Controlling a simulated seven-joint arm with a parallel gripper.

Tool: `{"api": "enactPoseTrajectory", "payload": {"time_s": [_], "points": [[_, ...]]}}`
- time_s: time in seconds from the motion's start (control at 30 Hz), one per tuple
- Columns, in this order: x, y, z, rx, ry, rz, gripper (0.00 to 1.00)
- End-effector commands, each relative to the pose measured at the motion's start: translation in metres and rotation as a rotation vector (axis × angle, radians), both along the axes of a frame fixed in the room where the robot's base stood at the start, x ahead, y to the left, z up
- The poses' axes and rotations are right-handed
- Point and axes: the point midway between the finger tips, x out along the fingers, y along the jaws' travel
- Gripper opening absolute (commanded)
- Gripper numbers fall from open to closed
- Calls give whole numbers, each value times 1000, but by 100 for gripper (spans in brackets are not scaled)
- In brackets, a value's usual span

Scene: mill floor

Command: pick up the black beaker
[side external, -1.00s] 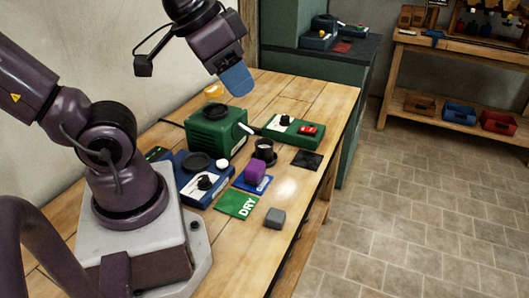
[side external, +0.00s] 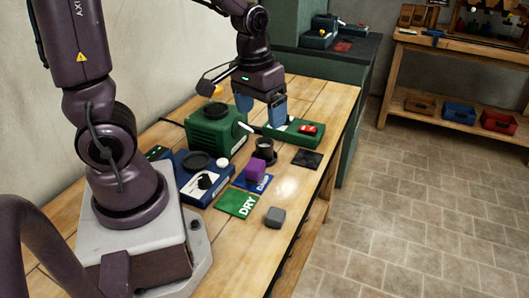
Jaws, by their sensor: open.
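The black beaker (side external: 264,147) stands upright on the wooden table, with a light-coloured rim or content at its top. It is just behind the purple block and in front of the green device with the red switch. My gripper (side external: 262,112) points down with its two blue fingers apart. It is open and empty, above and behind the beaker in the picture, and not touching it. The beaker's lower part is partly hidden by the purple block.
A purple block (side external: 255,168) lies on the blue DAMP card (side external: 266,184). Nearby are a green DRY card (side external: 237,204), a grey block (side external: 275,217), a black square (side external: 307,159), a green machine (side external: 211,134), a blue device (side external: 190,185) and a green switch box (side external: 291,138).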

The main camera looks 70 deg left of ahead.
Motion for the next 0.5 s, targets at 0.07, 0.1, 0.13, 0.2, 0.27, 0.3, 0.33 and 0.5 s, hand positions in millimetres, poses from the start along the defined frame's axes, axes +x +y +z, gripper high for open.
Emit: {"api": "enactPoseTrajectory", "payload": {"time_s": [0.07, 0.1, 0.13, 0.2, 0.27, 0.3, 0.33, 0.5], "points": [[9, 24, -28, 17, 49, 132, 82], [13, 37, -40, 33, 62, 200, 82], [16, 46, -50, 47, 69, 250, 82], [21, 68, -68, 85, 73, 361, 82], [24, 85, -81, 118, 67, 445, 82], [27, 96, -87, 140, 56, 499, 82], [29, 104, -91, 155, 43, 538, 82], [52, 129, -86, 186, -104, 713, 82]]}}
